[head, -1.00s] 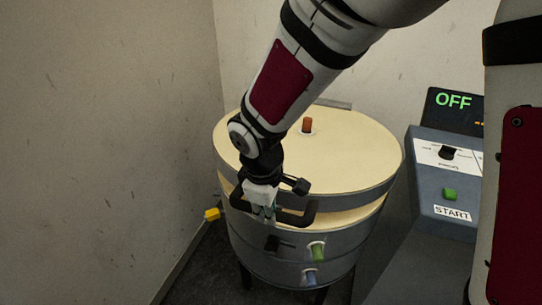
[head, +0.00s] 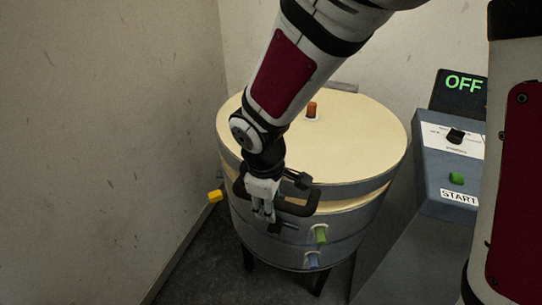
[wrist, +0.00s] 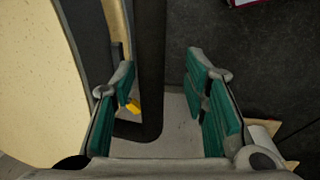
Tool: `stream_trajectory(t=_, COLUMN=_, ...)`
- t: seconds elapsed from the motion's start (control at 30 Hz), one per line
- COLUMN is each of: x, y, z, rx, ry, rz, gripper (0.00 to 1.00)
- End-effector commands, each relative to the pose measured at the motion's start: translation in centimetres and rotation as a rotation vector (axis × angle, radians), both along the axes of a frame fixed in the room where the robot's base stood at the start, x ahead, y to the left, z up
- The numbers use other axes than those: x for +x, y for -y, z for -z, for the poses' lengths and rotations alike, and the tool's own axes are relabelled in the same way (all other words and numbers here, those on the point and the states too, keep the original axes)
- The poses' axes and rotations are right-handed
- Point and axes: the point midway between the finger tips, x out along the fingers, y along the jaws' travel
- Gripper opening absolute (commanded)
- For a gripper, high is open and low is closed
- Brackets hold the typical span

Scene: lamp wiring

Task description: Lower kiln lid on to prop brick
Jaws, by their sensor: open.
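The kiln lid (head: 355,133) is a broad cream disc with a grey rim, over the round grey kiln body (head: 255,222). A cream band shows between rim and body at the front right, so the lid looks slightly raised there. The black lid handle (head: 300,208) sticks out at the front. My gripper (head: 264,218) is at the handle's left part, fingers pointing down. In the wrist view my open gripper (wrist: 166,95) has the dark handle bar (wrist: 150,60) between its green pads, nearer the left finger. I cannot make out the prop brick.
A yellow peg (head: 215,196) sticks out at the kiln's left, and green (head: 320,235) and blue (head: 313,260) pegs at its front. A control box (head: 445,150) reading OFF stands at right. A wall (head: 100,130) is close on the left.

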Motion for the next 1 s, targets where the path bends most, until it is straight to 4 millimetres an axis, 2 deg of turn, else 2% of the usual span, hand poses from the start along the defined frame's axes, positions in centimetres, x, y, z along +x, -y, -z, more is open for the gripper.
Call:
stream_trajectory(t=0.17, x=0.0, y=-0.1, z=-1.4, rx=0.003, ry=0.005, rz=0.001, gripper=0.41)
stream_trajectory(t=0.6, x=-1.5, y=-0.7, z=-9.7, rx=0.003, ry=0.004, rz=-0.001, gripper=0.41)
stream_trajectory(t=0.8, x=-1.9, y=-0.8, z=-11.5, rx=0.002, ry=0.001, rz=-0.001, gripper=0.41)
stream_trajectory(t=1.0, x=-2.0, y=-0.8, z=-11.8, rx=0.001, ry=-0.002, rz=-0.001, gripper=0.41)
